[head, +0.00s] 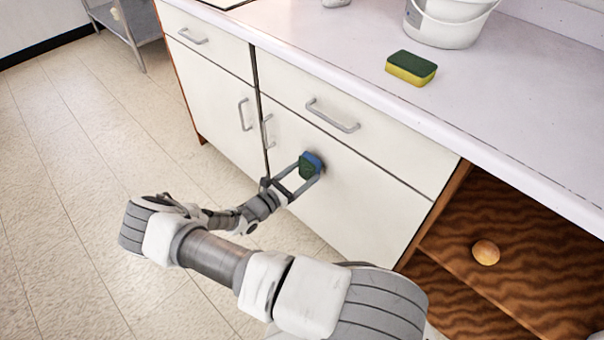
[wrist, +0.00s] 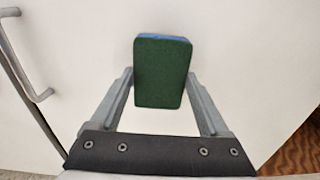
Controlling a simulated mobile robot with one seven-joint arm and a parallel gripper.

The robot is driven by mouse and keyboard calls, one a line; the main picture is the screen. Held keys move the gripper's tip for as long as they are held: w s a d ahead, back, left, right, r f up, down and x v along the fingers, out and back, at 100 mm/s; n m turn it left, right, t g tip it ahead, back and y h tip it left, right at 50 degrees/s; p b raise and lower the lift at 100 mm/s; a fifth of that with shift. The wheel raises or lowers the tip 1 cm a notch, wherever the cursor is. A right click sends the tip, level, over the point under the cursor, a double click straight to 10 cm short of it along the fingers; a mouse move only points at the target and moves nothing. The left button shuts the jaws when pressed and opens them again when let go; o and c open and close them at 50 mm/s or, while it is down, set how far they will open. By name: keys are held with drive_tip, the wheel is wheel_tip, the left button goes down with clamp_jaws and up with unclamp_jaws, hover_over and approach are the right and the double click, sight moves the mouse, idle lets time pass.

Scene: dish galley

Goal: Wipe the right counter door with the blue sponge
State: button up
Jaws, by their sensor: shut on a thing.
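The blue sponge (head: 311,163) has a dark green scouring side and is held at the right counter door (head: 345,205). In the wrist view the sponge (wrist: 162,75) shows its green face toward me, with a thin blue edge at the top. My gripper (head: 308,172) is shut on the sponge, one finger on each side; its fingers also show in the wrist view (wrist: 160,90). The sponge's blue side faces the white door and is mostly hidden. It looks very close to the door; I cannot tell for certain whether it touches.
A yellow and green sponge (head: 411,68) lies on the countertop (head: 480,120), near a white bucket (head: 447,22). A drawer handle (head: 332,116) and a door handle (head: 267,131) stick out nearby. An open wooden shelf (head: 530,255) holds a round orange-brown thing (head: 486,252).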

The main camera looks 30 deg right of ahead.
drive_tip(key=shift+x, duration=1)
idle(0.3)
drive_tip(key=shift+s, duration=0.1)
drive_tip(key=shift+s+d+r+p, duration=0.1)
drive_tip(key=shift+s+d+p, duration=0.15)
drive_tip(key=shift+s+p, duration=0.35)
drive_tip(key=shift+s+d+r+p, duration=0.1)
drive_tip(key=shift+s+d+p, duration=0.2)
drive_tip(key=shift+s, duration=0.45)
drive_tip(key=shift+s+d+f, duration=0.1)
drive_tip(key=shift+s+f, duration=0.05)
drive_tip(key=shift+s, duration=0.25)
drive_tip(key=shift+d, duration=0.15)
drive_tip(key=shift+w+a+f+b, duration=0.1)
drive_tip(key=shift+w+a+b, duration=0.2)
drive_tip(key=shift+w, duration=0.3)
drive_tip(key=shift+w+a+f+b, duration=0.1)
drive_tip(key=shift+w+a+b, duration=0.15)
drive_tip(key=shift+w, duration=0.3)
drive_tip(key=shift+w+a+r+b, duration=0.1)
drive_tip(key=shift+w+b, duration=0.1)
drive_tip(key=shift+w, duration=0.2)
drive_tip(key=shift+w+a+r+b, duration=0.1)
drive_tip(key=shift+w+a+b, duration=0.05)
drive_tip(key=shift+w, duration=0.25)
